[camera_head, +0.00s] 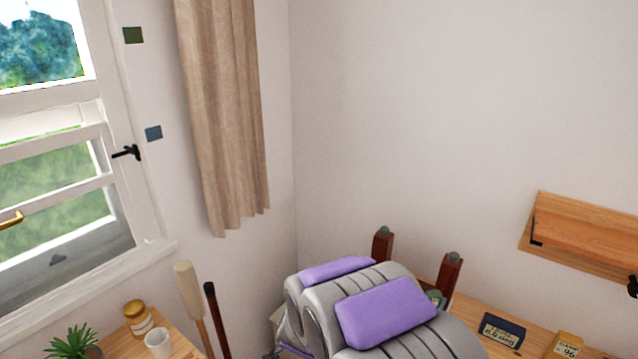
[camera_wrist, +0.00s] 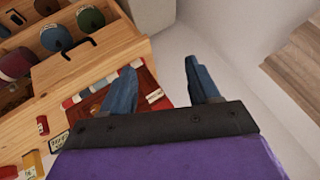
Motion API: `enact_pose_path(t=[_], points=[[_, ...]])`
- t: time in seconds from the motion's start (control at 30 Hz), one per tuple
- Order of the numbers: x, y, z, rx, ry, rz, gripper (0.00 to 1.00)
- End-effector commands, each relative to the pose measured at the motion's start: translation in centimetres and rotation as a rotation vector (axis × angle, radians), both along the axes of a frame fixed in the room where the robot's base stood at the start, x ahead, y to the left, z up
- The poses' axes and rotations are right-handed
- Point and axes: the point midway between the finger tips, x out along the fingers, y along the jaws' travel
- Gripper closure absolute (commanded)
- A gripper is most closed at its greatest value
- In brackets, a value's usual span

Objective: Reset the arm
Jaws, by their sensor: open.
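My gripper (camera_wrist: 162,84) shows in the wrist view as two blue fingers standing well apart beyond a black bar and a purple body. The gap between the fingers is empty, with pale floor or wall behind it. In the head view, purple and grey parts of my own arm fill the lower middle. My fingers cannot be made out there.
A wooden shelf unit (camera_wrist: 92,62) with rounded items is left of my fingers, near a red patterned item (camera_wrist: 152,92). In the head view, a wooden wall shelf (camera_head: 585,230) is at right, dark red posts (camera_head: 450,280) near my arm, a curtain (camera_head: 222,110) and plant (camera_head: 74,342) left.

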Motion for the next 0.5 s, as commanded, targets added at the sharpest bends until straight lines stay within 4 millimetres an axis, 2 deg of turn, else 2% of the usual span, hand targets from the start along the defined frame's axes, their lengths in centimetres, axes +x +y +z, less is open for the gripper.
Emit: enact_pose_path(t=[0.03,0.1,0.27,0.5], points=[[-0.9,-0.2,1.5,0.014,0.023,0.041,0.39],[-2.5,-0.4,3.0,0.022,0.067,0.11,0.39],[-7.3,-1.7,5.8,0.015,0.175,0.262,0.39],[-16.1,-5.7,9.3,-0.048,0.342,0.461,0.39]])
